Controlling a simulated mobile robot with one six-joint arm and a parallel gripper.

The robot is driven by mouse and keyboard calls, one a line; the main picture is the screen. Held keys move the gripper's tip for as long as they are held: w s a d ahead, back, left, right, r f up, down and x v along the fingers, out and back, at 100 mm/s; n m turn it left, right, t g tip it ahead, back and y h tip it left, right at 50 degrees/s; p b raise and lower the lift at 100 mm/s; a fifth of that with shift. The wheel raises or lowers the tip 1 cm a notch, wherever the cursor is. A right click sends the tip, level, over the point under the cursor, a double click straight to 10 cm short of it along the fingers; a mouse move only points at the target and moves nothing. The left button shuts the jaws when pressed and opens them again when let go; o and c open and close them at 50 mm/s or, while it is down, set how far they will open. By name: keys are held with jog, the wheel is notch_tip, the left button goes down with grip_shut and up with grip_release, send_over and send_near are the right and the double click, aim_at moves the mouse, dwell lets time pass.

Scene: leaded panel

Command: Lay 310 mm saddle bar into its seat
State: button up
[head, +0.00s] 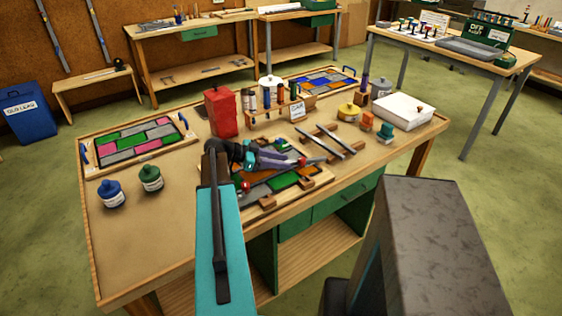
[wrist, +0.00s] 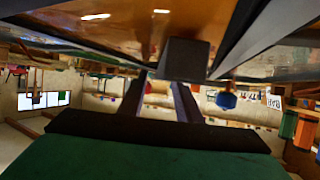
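Two grey metal bars (head: 336,139) lie slanted side by side on wooden supports, right of the work board; I cannot tell their lengths. A leaded panel (head: 284,181) with green and orange glass lies on the board, with small wooden blocks (head: 267,202) at its front edge. My gripper (head: 300,161) is low over the back of this panel, pointing right, close to the bars' near ends. In the wrist view its two fingers (wrist: 160,95) run up behind a dark square-ended block (wrist: 185,58). The fingertips are hidden, so a grip on a bar cannot be made out.
A red container (head: 221,112), a tool rack (head: 277,116) and bottles stand behind the panel. A white box (head: 403,110) and small jars are at the right. Another panel (head: 134,141) and two jars are left. The bench's front left is clear.

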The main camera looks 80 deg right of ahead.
jog(key=shift+a+f, duration=0.2)
jog(key=shift+f, duration=0.1)
jog(key=shift+d+r+p, duration=0.1)
jog(key=shift+r+p, duration=0.35)
jog(key=shift+p, duration=0.4)
jog(key=b+v, duration=0.4)
jog(key=v, duration=0.7)
jog(key=shift+w+d, duration=0.1)
jog(key=shift+d, duration=0.05)
jog(key=shift+w+r, duration=0.3)
jog(key=shift+w, duration=0.1)
